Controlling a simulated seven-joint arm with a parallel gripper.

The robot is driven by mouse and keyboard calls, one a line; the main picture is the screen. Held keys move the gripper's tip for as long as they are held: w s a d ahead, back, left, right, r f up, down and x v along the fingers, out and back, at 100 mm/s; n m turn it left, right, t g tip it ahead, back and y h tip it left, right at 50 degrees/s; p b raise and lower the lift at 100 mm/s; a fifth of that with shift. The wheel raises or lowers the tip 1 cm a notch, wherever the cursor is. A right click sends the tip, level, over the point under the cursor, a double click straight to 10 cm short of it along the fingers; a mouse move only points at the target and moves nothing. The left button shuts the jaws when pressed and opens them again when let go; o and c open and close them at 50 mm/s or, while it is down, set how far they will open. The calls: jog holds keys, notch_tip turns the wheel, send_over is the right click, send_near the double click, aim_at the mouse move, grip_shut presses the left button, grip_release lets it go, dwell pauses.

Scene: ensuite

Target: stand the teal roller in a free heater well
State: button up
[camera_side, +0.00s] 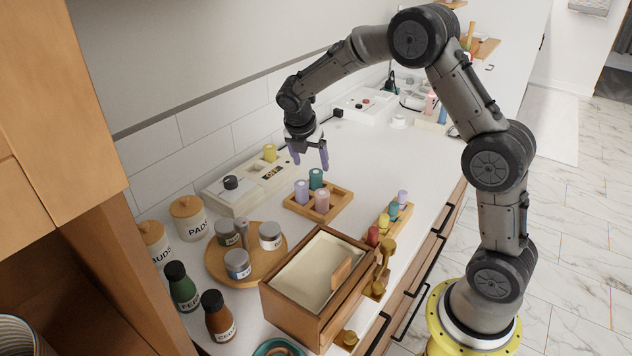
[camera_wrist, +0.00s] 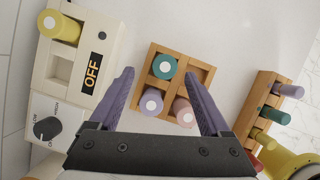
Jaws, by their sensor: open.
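The teal roller (camera_side: 316,179) stands upright in a back compartment of a four-part wooden tray (camera_side: 340,205). In the wrist view the teal roller (camera_wrist: 164,67) shows end-on between the fingertips. My gripper (camera_side: 309,160) is open and empty above the tray, its purple fingers pointing down. A lavender roller (camera_side: 301,191) and a pink roller (camera_side: 322,201) stand in the same tray; its fourth compartment is empty. The cream heater (camera_wrist: 50,110) has a yellow roller (camera_wrist: 58,27) in one well and an empty well (camera_wrist: 58,69) beside it. Its display (camera_wrist: 91,73) reads OFF.
A wooden rack (camera_wrist: 257,95) of smaller coloured pieces, one teal, stands right of the tray. A wooden box (camera_side: 292,316) and a round tray (camera_side: 216,268) with jars stand nearer the side camera.

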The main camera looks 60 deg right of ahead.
aim_at(316, 171)
jog(key=shift+s+x, duration=0.2)
jog(key=shift+x, duration=1.15)
jog(key=shift+s+x, duration=0.2)
jog(key=shift+x, duration=1.15)
jog(key=shift+d, duration=0.15)
grip_shut()
